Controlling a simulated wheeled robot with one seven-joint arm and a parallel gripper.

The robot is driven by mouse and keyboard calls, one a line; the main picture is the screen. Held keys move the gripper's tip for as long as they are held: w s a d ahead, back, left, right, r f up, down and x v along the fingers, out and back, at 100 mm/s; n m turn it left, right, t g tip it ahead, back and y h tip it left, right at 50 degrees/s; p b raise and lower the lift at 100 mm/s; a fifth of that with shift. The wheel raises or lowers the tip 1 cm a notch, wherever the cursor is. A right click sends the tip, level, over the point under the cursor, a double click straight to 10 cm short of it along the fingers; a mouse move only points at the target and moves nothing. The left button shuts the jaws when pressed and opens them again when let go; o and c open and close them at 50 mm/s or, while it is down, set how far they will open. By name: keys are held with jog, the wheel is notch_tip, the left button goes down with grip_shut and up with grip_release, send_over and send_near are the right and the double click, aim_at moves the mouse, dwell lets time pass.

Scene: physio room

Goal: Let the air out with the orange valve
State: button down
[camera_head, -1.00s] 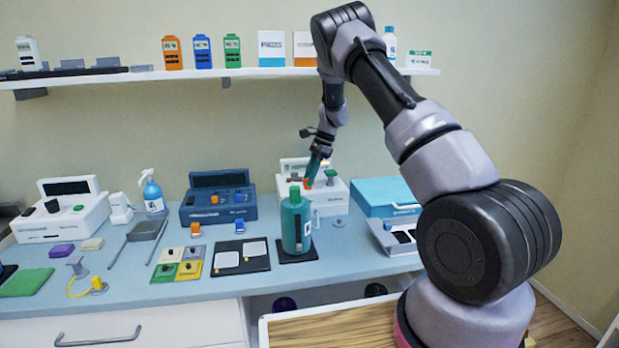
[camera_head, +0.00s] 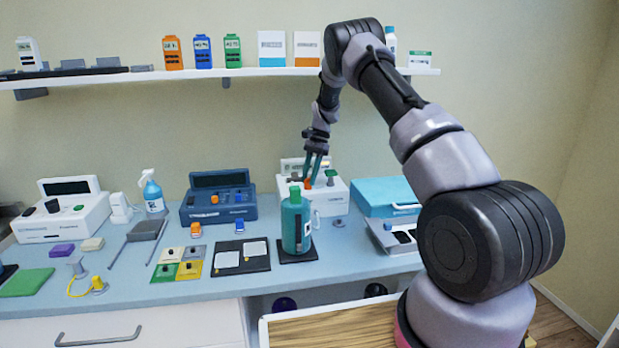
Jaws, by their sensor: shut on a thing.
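The orange valve (camera_head: 308,185) is a small orange knob on top of the white device (camera_head: 335,199) near the back of the counter. A green knob (camera_head: 330,175) sits to its right on the same device. My gripper (camera_head: 310,178) points down from above, with its teal fingers at the orange valve, and is shut on it. The fingers and the bottle in front hide part of the valve and of the device's left side.
A teal bottle (camera_head: 295,228) stands on a black mat just in front of the white device. A dark blue device (camera_head: 218,203) is to the left, and a light blue case (camera_head: 385,196) to the right. A shelf (camera_head: 250,72) runs along the wall behind my arm.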

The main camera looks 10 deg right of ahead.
jog(key=n+h, duration=0.1)
jog(key=n, duration=0.1)
jog(key=n+g, duration=0.1)
jog(key=n, duration=0.2)
jog(key=shift+w+a+n+h, duration=0.1)
jog(key=shift+a+n+h, duration=0.05)
jog(key=shift+n+h, duration=0.2)
jog(key=n+h, duration=0.1)
jog(key=n, duration=0.1)
jog(key=n+h, duration=0.1)
jog(key=n, duration=0.1)
jog(key=shift+a+n+g, duration=0.1)
jog(key=shift+n+g, duration=0.15)
jog(key=shift+g, duration=0.05)
jog(key=c, duration=0.9)
grip_release()
